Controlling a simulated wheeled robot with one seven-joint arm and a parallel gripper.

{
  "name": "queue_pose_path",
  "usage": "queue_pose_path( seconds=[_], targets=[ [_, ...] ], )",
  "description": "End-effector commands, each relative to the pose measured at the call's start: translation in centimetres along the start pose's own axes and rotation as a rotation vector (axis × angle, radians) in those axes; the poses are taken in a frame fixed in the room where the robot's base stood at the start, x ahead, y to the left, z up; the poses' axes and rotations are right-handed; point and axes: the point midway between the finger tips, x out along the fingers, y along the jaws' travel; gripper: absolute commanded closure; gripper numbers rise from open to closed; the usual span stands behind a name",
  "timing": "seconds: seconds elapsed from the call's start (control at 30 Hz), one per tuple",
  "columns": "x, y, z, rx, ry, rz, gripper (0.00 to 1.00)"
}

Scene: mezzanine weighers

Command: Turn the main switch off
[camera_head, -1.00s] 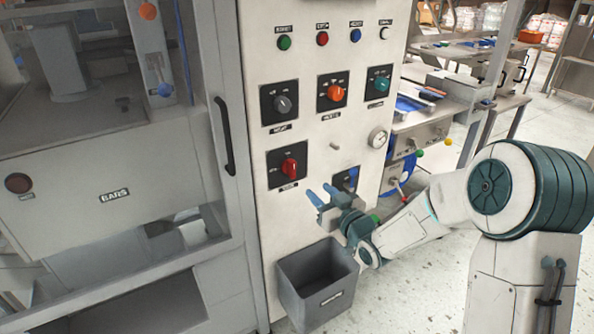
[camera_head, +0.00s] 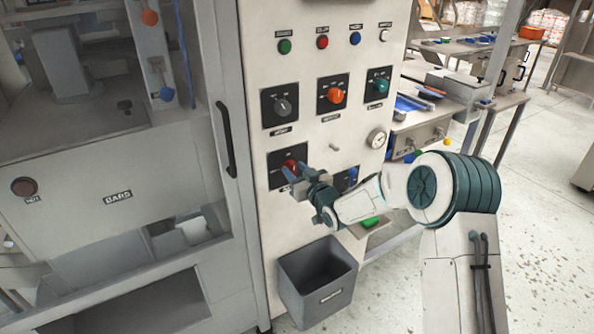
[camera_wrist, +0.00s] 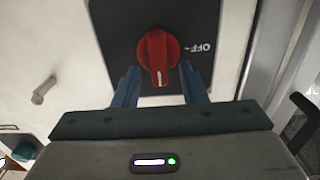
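The main switch is a red rotary knob (camera_head: 290,166) on a black square plate on the pale control panel. In the wrist view the red knob (camera_wrist: 158,58) fills the upper middle, its white pointer mark facing down in the picture, and an "OFF" label (camera_wrist: 202,48) is to its right. My gripper (camera_head: 292,182) is at the lower front of the knob in the head view. In the wrist view my gripper's blue fingers (camera_wrist: 157,85) are open, one on each side of the knob's lower end, with gaps showing. The arm hides part of the plate.
A grey knob (camera_head: 281,106), an orange-red knob (camera_head: 335,95) and a teal knob (camera_head: 380,86) are higher on the panel. A grey bin (camera_head: 318,284) hangs below. A door handle (camera_head: 226,140) is at left.

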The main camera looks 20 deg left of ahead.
Motion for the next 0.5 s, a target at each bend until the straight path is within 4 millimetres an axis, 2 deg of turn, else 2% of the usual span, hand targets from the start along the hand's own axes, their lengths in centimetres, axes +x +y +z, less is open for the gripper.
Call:
queue_pose_path(
  seconds=[0.17,0.3,0.5],
  targets=[
    [-0.01,0.02,0.01,0.000,0.000,0.000,0.62],
    [-0.03,0.02,0.00,0.000,0.000,0.000,1.00],
    [-0.03,0.01,0.04,-0.002,0.000,0.000,1.00]
  ],
)
